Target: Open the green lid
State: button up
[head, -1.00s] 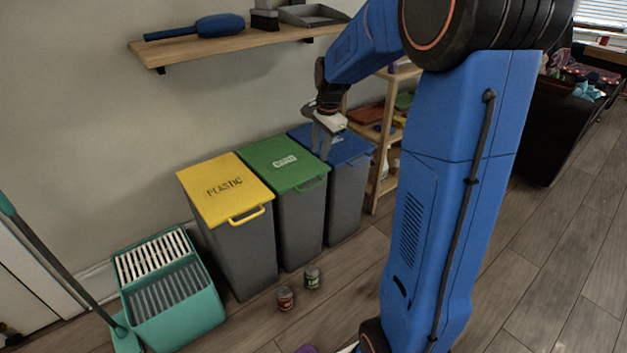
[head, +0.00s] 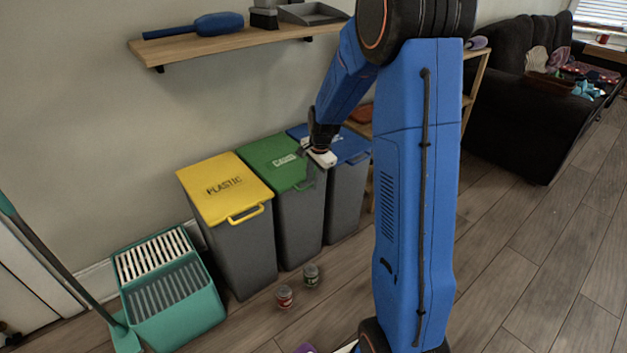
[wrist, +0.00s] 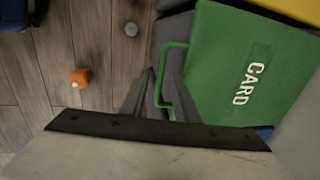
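The green lid (head: 272,163), marked CARD, is closed on the middle bin. In the wrist view the lid (wrist: 225,50) fills the right side, and its green loop handle (wrist: 164,46) sticks out at its left edge. My gripper (wrist: 163,72) has its two grey fingers apart, near the handle. The handle's outer bar shows between the fingers in the picture; I cannot tell whether they touch it. In the head view my gripper (head: 302,155) is at the lid's right side, and the fingertips and the handle are partly hidden.
The yellow-lidded bin (head: 226,189) stands left and the blue-lidded bin (head: 350,148) right of the green one. A wooden shelf (head: 235,46) is on the wall above.

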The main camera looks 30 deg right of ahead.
jog(key=shift+f, duration=0.1)
jog(key=shift+c, duration=0.7)
grip_shut()
jog(key=w+a+r+g, duration=0.1)
jog(key=w+r, duration=0.4)
jog(key=r, duration=0.7)
jog(key=w+a+r+g, duration=0.1)
jog(key=w+r, duration=0.5)
jog(key=r, duration=0.6)
jog(key=shift+a+g+h, duration=0.15)
jog(key=shift+g+h, duration=0.15)
jog(key=shift+g, duration=0.2)
